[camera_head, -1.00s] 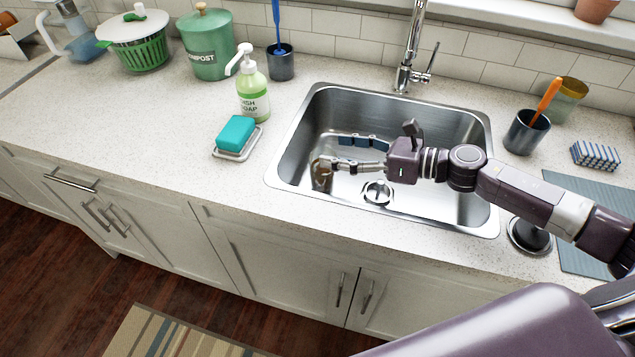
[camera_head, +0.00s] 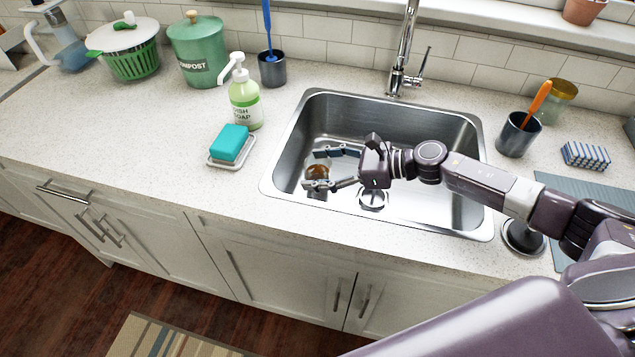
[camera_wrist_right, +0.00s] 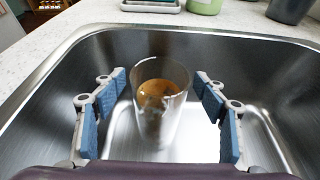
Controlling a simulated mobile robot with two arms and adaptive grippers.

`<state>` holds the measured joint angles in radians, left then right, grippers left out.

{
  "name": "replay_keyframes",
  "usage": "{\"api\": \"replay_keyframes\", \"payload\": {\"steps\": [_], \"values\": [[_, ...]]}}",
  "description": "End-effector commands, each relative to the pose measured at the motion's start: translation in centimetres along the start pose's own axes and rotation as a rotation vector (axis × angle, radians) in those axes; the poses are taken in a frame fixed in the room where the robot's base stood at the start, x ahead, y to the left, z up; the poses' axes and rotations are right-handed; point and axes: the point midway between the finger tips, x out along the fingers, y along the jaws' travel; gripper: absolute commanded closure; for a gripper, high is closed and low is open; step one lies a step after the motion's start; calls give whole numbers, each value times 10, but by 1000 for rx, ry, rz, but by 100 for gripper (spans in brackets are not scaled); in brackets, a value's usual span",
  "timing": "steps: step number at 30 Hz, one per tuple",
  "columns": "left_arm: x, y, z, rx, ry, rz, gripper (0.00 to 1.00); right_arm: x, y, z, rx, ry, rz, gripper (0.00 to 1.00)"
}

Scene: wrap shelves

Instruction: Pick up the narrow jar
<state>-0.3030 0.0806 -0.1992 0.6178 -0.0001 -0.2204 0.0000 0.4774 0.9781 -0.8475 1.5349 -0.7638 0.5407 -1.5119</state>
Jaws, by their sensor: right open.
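The narrow jar (camera_head: 318,172) is a clear glass vessel with something brown in it. It stands upright in the left part of the steel sink (camera_head: 440,208). In the right wrist view the jar (camera_wrist_right: 160,105) is between the two blue-padded fingers, with a visible space on each side. My right gripper (camera_head: 325,169) is open and reaches into the sink from the right, one finger behind the jar and one in front. The front finger hides part of the jar in the head view. My left gripper is not in view.
A soap dish with a teal sponge (camera_head: 231,143) and a dish soap bottle (camera_head: 244,105) stand left of the sink. A dark cup (camera_head: 517,138) stands to the right.

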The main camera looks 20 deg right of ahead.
Motion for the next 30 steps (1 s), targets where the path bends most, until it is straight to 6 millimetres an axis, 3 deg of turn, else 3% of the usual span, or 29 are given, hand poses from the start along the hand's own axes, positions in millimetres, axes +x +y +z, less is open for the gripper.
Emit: {"api": "replay_keyframes", "payload": {"steps": [6, 24, 30], "values": [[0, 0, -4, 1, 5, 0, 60, 1, 0, -1, 0, 1, -1, 34], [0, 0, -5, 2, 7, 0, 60, 0, 0, -1, 1, 0, -1, 99], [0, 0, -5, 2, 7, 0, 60, 0, -1, 0, 0, -1, -2, 100]]}}
